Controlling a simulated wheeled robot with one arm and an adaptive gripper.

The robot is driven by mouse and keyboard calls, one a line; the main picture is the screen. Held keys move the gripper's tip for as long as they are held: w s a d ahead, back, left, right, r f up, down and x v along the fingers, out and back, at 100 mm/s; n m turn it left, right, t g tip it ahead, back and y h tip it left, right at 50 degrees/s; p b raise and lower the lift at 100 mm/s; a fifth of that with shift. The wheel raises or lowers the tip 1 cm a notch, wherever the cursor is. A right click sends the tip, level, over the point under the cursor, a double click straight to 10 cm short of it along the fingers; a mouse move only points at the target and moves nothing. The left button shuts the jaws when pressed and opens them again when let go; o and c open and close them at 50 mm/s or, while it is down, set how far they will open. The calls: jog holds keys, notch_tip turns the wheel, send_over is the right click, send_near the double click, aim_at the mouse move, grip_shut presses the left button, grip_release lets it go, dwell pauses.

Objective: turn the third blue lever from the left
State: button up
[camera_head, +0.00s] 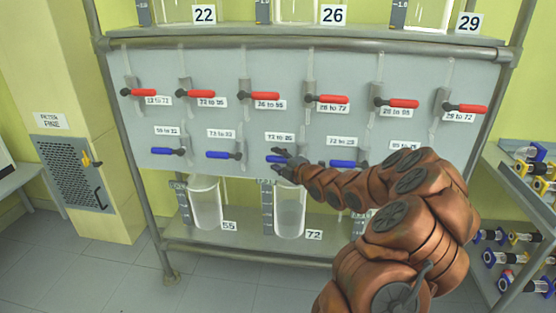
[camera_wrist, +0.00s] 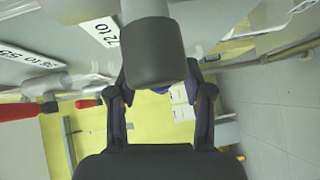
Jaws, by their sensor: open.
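The third blue lever from the left (camera_head: 275,159) lies roughly level on the grey panel, under the label "72 to 26". My gripper (camera_head: 285,163) is at this lever and covers its right part, so contact cannot be told. In the wrist view my gripper (camera_wrist: 158,88) has its two dark fingers apart. A small blue patch (camera_wrist: 160,91) shows between them, mostly hidden behind a dark grey cylinder (camera_wrist: 152,50).
Other blue levers (camera_head: 168,151) (camera_head: 222,155) (camera_head: 346,163) sit in the same row. Red levers (camera_head: 266,96) line the row above. Glass vessels (camera_head: 206,205) (camera_head: 290,210) stand on the shelf below. A side rack (camera_head: 520,190) is at right.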

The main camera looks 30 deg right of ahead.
jog(key=shift+w, duration=0.1)
jog(key=shift+c, duration=0.3)
grip_shut()
dwell(0.4)
